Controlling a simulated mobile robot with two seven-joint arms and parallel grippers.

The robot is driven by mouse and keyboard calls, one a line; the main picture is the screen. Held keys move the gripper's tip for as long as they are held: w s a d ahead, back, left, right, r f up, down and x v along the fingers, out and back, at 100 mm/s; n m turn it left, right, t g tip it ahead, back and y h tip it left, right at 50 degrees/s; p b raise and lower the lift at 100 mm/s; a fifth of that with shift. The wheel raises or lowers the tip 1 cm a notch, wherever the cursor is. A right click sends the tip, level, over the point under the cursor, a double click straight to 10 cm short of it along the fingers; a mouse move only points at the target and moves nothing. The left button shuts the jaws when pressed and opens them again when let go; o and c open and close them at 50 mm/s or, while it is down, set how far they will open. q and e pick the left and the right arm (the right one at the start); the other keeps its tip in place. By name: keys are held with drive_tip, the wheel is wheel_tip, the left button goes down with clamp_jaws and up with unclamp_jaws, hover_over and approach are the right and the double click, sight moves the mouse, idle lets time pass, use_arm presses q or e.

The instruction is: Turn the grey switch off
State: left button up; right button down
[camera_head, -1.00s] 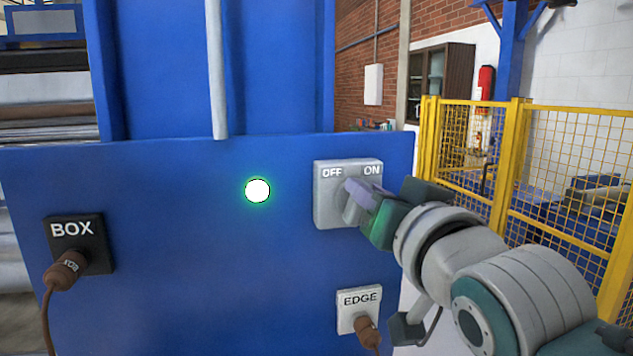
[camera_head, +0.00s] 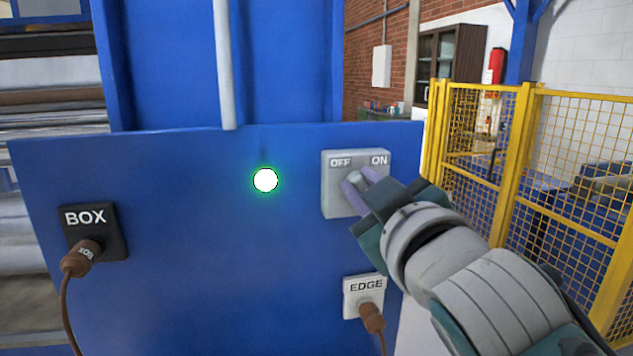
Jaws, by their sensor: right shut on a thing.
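The grey switch (camera_head: 334,196) is a square plate on the blue panel, marked OFF at its upper left and ON at its upper right. Its knob (camera_head: 354,178) shows only in part behind my fingers. My right gripper (camera_head: 359,188) reaches in from the lower right and is shut on the knob. The knob's exact pointing is hard to tell, as the fingers cover much of it. A round lamp (camera_head: 265,180) left of the switch glows white with a green rim. My left gripper is not in view.
A black BOX socket (camera_head: 107,222) with a brown plug is at the panel's left. A white EDGE socket (camera_head: 352,303) with a brown plug and cable sits below the switch, near my right arm. A yellow mesh fence (camera_head: 489,155) stands to the right.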

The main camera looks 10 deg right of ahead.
drive_tip(key=shift+a+f+n, duration=0.15)
drive_tip(key=shift+n, duration=0.95)
drive_tip(key=c, duration=0.8)
unclamp_jaws()
drive_tip(key=shift+o, duration=0.2)
drive_tip(key=shift+s, duration=0.1)
drive_tip(key=shift+s, duration=0.25)
drive_tip(key=s+b, duration=0.1)
drive_tip(key=s, duration=0.8)
drive_tip(key=shift+s, duration=0.15)
drive_tip(key=shift+d, duration=0.25)
